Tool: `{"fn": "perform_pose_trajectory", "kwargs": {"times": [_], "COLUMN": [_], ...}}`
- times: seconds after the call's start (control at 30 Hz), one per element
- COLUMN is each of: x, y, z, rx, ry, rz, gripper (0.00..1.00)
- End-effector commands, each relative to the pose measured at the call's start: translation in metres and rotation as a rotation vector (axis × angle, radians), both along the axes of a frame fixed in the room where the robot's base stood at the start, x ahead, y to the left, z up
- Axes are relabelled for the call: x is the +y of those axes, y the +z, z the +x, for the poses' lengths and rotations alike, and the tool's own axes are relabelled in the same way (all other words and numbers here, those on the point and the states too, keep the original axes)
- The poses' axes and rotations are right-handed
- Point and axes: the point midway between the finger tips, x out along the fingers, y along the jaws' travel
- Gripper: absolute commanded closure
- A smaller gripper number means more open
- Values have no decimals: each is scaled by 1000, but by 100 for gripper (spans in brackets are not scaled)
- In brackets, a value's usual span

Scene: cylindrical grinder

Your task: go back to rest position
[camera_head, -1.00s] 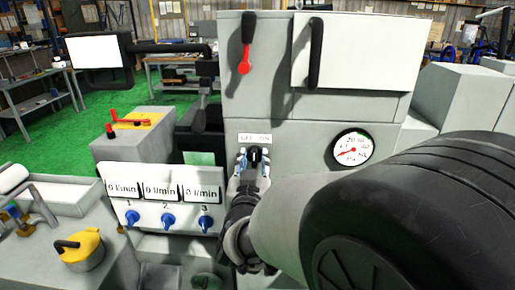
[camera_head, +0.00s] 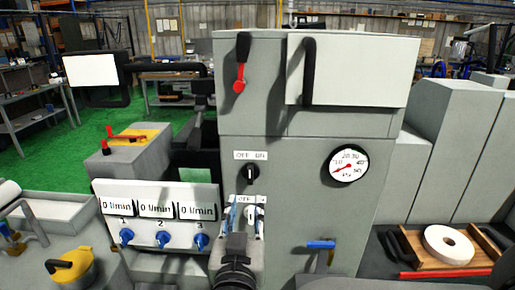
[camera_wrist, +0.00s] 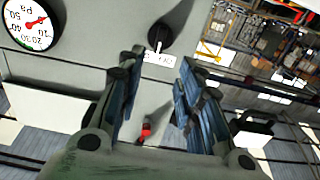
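My gripper (camera_head: 246,206) is in front of the lower part of the grey cabinet (camera_head: 315,215), pointing up, at the lower OFF/ON label. Its two fingers stand apart, and nothing shows between them in the wrist view (camera_wrist: 159,70). The black rotary switch (camera_head: 251,175), under an OFF ON label, is just above the fingertips. It also shows in the wrist view (camera_wrist: 172,35), beyond the fingertips and apart from them.
Left of my gripper is a flow panel (camera_head: 158,210) with three blue knobs. A pressure gauge (camera_head: 348,163) and a blue-handled valve (camera_head: 321,245) are on the right. A red-handled lever (camera_head: 240,75) is above. A wooden tray (camera_head: 410,250) with a white wheel (camera_head: 449,245) stands at right.

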Motion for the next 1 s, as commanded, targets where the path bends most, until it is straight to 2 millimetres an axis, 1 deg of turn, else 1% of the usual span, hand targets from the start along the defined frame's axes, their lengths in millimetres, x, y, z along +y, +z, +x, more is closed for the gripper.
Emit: {"fn": "perform_pose_trajectory", "kwargs": {"times": [0.2,0.33,0.47,0.57,0.67,0.77,0.87,0.97,1.0], "x": [0,-1,-3,-6,-14,-29,-52,-82,-95], "y": [0,-1,-5,-10,-17,-26,-38,-52,-57], "z": [0,4,9,4,-10,-32,-60,-96,-111], "rx": [1,37,143,254,374,501,637,779,835], "ry": [1,28,111,190,252,288,291,257,233], "rz": [1,30,95,135,151,143,120,91,78], "gripper": [67,67,67,67,67,67,67,67,67]}}
